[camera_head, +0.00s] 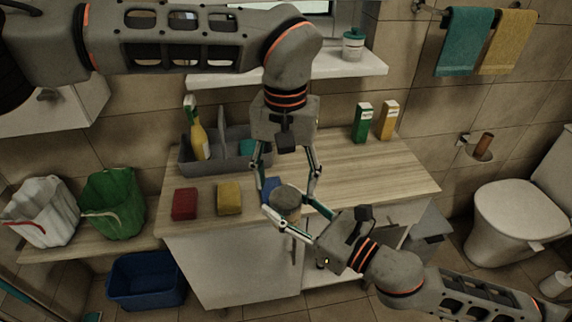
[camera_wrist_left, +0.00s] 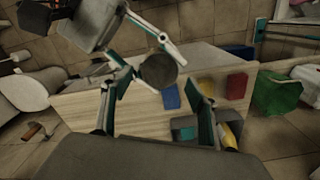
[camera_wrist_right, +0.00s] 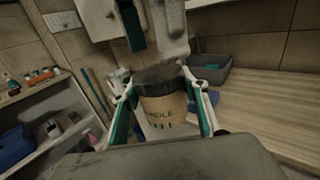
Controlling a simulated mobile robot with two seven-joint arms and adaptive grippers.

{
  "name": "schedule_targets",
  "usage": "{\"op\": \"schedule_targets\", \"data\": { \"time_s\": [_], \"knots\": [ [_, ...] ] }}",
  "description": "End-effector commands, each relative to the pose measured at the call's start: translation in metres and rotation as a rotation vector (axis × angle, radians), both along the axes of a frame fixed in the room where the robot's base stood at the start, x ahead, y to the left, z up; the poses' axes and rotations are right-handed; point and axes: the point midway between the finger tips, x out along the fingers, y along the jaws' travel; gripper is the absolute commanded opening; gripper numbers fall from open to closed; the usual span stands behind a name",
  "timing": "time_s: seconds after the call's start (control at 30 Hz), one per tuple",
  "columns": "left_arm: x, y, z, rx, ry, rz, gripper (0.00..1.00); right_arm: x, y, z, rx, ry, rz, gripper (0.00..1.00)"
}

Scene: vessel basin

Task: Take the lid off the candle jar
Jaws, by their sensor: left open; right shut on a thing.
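The candle jar (camera_wrist_right: 168,112) is tan with printed lettering and stands upright in the right wrist view. Its dark round lid (camera_wrist_right: 158,75) sits on top; the lid also shows in the head view (camera_head: 286,193) and from above in the left wrist view (camera_wrist_left: 158,71). My right gripper (camera_head: 291,211) is shut on the jar, its fingers on either side of the body, by the counter's front edge. My left gripper (camera_head: 285,190) is open and points down from above, with its fingers spread on either side of the lid. I cannot tell whether they touch it.
Red (camera_head: 185,204), yellow (camera_head: 229,198) and blue (camera_head: 271,188) sponges lie on the wooden counter (camera_head: 365,175). A grey caddy (camera_head: 190,160) with bottles stands behind them. Green (camera_head: 362,122) and orange (camera_head: 389,120) cartons stand at the back right. The counter's right part is clear.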

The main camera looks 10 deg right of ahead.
Motion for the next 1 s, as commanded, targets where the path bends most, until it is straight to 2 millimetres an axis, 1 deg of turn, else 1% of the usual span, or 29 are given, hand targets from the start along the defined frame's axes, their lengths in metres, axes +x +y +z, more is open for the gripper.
{"op": "schedule_targets", "data": {
  "time_s": [0.03,0.1,0.23,0.4,0.6,0.63,0.67,0.7,0.77,0.8,0.9,0.93,0.97,1.0],
  "knots": [
    [-0.001,0.000,-0.008,0.000,0.003,0.000,0.60,0.000,0.000,0.001,0.001,-0.001,0.000,0.00],
    [-0.001,0.000,-0.017,-0.001,0.004,0.001,0.60,0.000,0.000,0.001,0.001,-0.001,0.000,0.00],
    [0.000,0.000,-0.028,-0.002,0.001,0.000,0.60,0.000,0.000,0.001,0.001,-0.001,0.000,0.00],
    [-0.001,0.000,-0.034,-0.002,0.002,0.001,0.60,0.000,0.000,0.001,0.001,-0.001,0.000,0.00],
    [-0.001,0.000,-0.035,-0.003,0.001,0.001,0.60,0.000,0.000,0.001,0.001,-0.001,0.000,0.00],
    [-0.001,0.000,-0.034,-0.003,0.001,0.001,0.57,0.000,0.000,0.001,0.001,-0.001,0.000,0.00],
    [-0.001,0.000,-0.034,-0.003,0.001,0.000,0.49,0.000,0.000,0.001,0.001,-0.001,0.000,0.00],
    [-0.001,0.000,-0.034,-0.003,0.001,0.000,0.39,0.000,0.000,0.001,0.001,-0.001,0.000,0.00],
    [-0.001,0.000,-0.034,-0.003,0.001,0.000,0.23,0.000,0.000,0.001,0.001,-0.001,0.000,0.00],
    [-0.001,0.000,-0.034,-0.003,0.001,0.000,0.20,0.000,0.000,0.001,0.001,-0.001,0.000,0.00],
    [-0.001,0.000,-0.034,-0.002,0.001,0.000,0.19,0.000,0.000,0.001,0.001,-0.001,0.000,0.00],
    [-0.001,0.000,-0.034,-0.002,0.001,0.000,0.53,0.000,0.000,0.001,0.001,-0.001,0.000,0.00],
    [0.000,0.000,-0.034,-0.002,0.001,0.001,0.61,0.000,0.000,0.001,0.001,-0.001,0.000,0.00],
    [0.000,0.000,-0.034,-0.002,0.001,0.001,0.62,0.000,0.000,0.001,0.001,-0.001,0.000,0.00]
  ]
}}
